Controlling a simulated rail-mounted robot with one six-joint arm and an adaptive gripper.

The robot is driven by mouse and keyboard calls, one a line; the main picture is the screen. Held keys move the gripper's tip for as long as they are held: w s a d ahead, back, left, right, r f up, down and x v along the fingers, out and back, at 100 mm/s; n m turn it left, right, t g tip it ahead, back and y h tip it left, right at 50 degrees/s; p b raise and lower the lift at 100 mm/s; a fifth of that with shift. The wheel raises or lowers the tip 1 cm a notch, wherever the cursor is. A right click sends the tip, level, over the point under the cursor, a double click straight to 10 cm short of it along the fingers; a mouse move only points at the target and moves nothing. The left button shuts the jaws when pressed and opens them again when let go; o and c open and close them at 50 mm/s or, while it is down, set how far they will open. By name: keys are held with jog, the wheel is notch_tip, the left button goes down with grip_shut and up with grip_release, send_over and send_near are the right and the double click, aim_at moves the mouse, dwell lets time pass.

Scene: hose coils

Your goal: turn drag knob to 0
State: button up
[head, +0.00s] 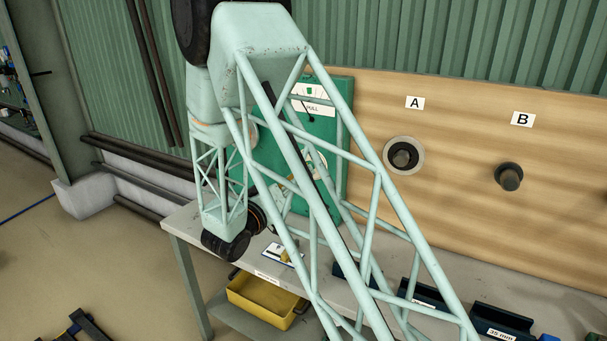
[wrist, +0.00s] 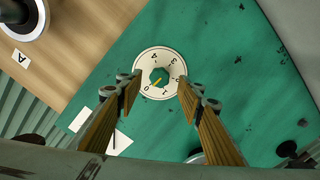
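The drag knob (wrist: 160,76) is a small green knob with a yellow pointer line, at the centre of a round white dial (wrist: 142,68) marked 0 to 4. In the wrist view its yellow line points to the lower left, towards the 0 mark. My gripper (wrist: 160,83) is open, with one wood-coloured finger at each side of the dial and a gap between each finger and the knob. I cannot tell how far the fingertips are from the panel face.
The dial is on a green panel (head: 325,130) with a PULL label, standing at the left of a wooden board (head: 455,130). The board carries round fittings under labels A and B. A grey bench (head: 560,300) below holds dark blocks. A yellow bin (head: 262,300) is underneath.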

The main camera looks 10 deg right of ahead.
jog(key=v, duration=0.7)
jog(key=shift+s+a, duration=0.1)
jog(key=shift+s, duration=0.05)
dwell(0.4)
jog(key=shift+r, duration=0.1)
jog(key=s+d+r+m+g+h, duration=0.1)
jog(key=s+d+r+g, duration=0.4)
jog(key=s+d, duration=0.5)
jog(key=s+d+r+m+g+h, duration=0.1)
jog(key=s+d+r+m+g, duration=0.1)
jog(key=s+d+r+g, duration=0.6)
jog(key=s+d+f+n+y, duration=0.15)
jog(key=s+y, duration=0.55)
jog(key=s, duration=1.8)
jog(key=s+a+r+n+t+y, duration=0.2)
jog(key=s+a+y, duration=0.5)
jog(key=a, duration=0.4)
jog(key=shift+s+a+r+n+t+p, duration=0.3)
jog(key=shift+s+r+n+t+p, duration=0.05)
jog(key=shift+s+r+t, duration=0.5)
